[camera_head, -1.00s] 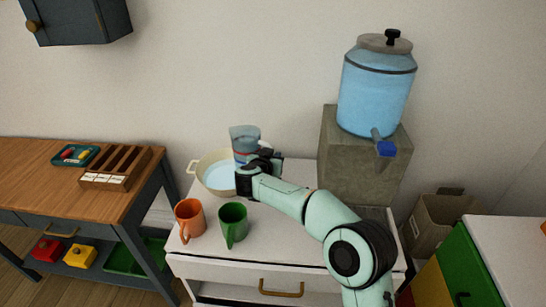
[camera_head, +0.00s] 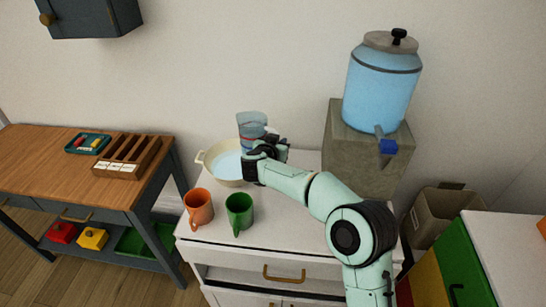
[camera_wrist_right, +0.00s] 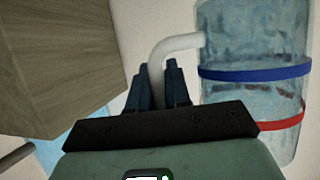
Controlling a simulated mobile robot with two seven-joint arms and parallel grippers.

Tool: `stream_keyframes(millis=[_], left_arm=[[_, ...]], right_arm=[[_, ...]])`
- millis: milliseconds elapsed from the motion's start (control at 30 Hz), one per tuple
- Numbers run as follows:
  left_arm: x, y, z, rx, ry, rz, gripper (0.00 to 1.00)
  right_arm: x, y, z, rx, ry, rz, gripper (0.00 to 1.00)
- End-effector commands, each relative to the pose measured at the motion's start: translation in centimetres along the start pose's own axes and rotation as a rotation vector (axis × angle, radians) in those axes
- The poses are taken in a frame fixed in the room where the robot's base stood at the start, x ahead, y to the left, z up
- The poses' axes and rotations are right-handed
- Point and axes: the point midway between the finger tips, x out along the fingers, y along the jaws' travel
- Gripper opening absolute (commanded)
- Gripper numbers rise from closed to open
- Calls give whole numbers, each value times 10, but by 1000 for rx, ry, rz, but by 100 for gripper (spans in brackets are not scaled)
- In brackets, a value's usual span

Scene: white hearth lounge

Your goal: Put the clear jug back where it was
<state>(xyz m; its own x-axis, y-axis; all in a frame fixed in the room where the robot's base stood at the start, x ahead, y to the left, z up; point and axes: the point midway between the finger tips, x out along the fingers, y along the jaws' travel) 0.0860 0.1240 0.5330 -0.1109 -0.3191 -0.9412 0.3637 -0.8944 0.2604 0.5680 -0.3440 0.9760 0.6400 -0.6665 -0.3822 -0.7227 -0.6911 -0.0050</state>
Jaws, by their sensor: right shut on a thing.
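The clear jug (camera_head: 251,130) has a red and a blue band and stands upright in the head view, at the back of the white cabinet top. It appears to overlap the right rim of a cream basin; I cannot tell its height above the top. My right gripper (camera_head: 268,150) is shut on its handle. The right wrist view shows the jug (camera_wrist_right: 252,105) beside the dark fingers (camera_wrist_right: 160,85), with the pale handle (camera_wrist_right: 175,45) running between them. The jug's lower part is partly hidden by the gripper in the head view. My left gripper is not in view.
The cream basin (camera_head: 207,168) holds water. An orange mug (camera_head: 199,207) and a green mug (camera_head: 239,211) stand in front of it. A blue dispenser (camera_head: 380,92) with a tap stands on a grey block (camera_head: 352,150) to the right. A wooden workbench (camera_head: 60,165) is at left.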

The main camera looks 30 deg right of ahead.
Motion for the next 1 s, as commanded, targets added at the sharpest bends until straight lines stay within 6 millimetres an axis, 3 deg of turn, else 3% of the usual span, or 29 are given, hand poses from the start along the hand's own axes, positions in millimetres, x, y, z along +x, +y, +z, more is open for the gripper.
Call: stream_keyframes(millis=[167,333,467,700,900,1000], left_arm=[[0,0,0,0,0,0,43],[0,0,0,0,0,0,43],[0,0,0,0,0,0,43],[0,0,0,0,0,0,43],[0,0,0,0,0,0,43],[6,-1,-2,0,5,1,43]], right_arm=[[-5,14,-16,-8,5,-28,0],[-24,51,-43,-43,6,-111,0],[-48,87,-54,-80,4,-191,0],[-92,139,-46,-129,1,-304,0],[-113,157,-34,-148,-1,-351,0],[-112,160,-24,-151,-3,-357,0]])
